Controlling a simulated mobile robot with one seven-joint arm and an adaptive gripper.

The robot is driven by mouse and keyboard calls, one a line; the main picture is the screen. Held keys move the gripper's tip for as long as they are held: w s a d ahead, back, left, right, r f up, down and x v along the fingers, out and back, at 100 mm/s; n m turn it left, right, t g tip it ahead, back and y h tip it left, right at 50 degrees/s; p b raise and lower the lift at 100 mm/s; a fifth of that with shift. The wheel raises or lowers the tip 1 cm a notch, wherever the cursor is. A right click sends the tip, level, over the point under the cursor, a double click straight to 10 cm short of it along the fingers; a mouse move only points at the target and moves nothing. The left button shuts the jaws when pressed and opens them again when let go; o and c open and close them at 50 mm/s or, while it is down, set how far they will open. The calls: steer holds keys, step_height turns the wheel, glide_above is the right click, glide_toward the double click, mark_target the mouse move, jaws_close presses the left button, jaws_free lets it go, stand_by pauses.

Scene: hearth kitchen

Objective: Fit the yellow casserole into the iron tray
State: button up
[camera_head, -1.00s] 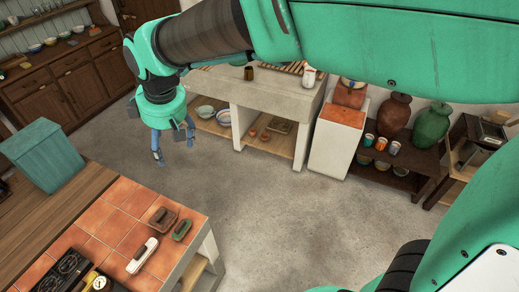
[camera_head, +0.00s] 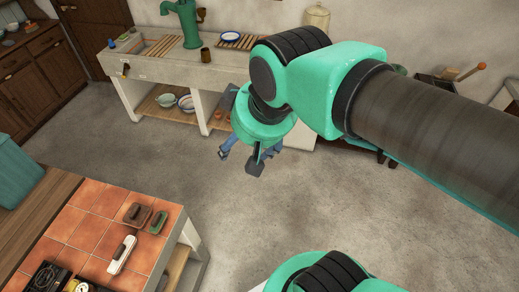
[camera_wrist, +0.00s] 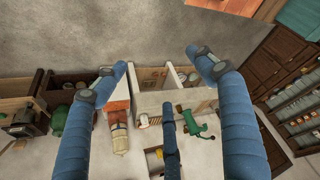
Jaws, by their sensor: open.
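I cannot make out a yellow casserole or an iron tray in either current view. My gripper (camera_head: 250,158) hangs in the air over the bare floor, between the tiled counter and the stone sink unit. It is open and empty. In the wrist view its blue fingers (camera_wrist: 157,62) are spread wide, with nothing between them but the distant floor and furniture. My arm hides part of the area right of the sink unit.
A tiled counter (camera_head: 90,230) at lower left bears a brown lidded dish (camera_head: 135,213), a green one (camera_head: 157,222) and a white one (camera_head: 121,254). A sink unit (camera_head: 170,68) with a green pump (camera_head: 185,22) stands behind. The floor (camera_head: 240,225) between is clear.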

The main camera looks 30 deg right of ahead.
steer(key=s+d, duration=0.1)
steer(key=s+d+f+m, duration=0.1)
steer(key=s, duration=0.1)
steer(key=shift+s, duration=0.1)
step_height(320, 180, down, 9)
steer(key=b, duration=0.8)
steer(key=shift+r, duration=0.2)
